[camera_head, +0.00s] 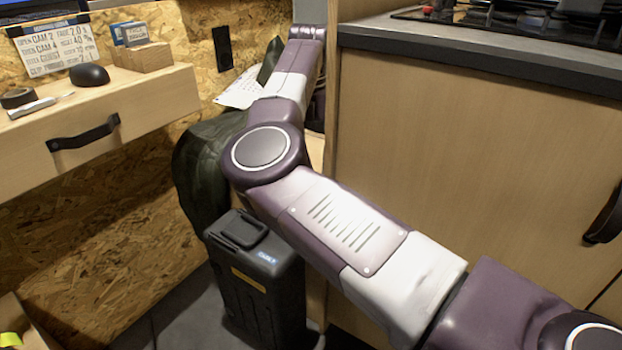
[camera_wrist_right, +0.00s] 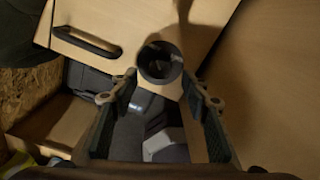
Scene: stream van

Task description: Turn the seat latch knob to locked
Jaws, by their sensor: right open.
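In the right wrist view, a dark round thing with a hollow-looking face (camera_wrist_right: 160,62) lies ahead, in line with the gap between my right gripper's fingers. It looks like a knob against pale wood, but I cannot be sure that it is the seat latch knob or read its setting. My right gripper (camera_wrist_right: 160,92) is open, with one finger on each side and nothing clearly held. I cannot tell whether the fingers touch it. In the head view my right arm reaches away past the cabinet's corner, and its gripper is hidden. My left gripper is not in view.
A wooden cabinet (camera_head: 470,170) stands close to my right arm. A black case (camera_head: 255,285) and a dark green cloth item (camera_head: 200,170) are below and beside the arm. A desk drawer (camera_head: 130,115) with a black handle juts out at left.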

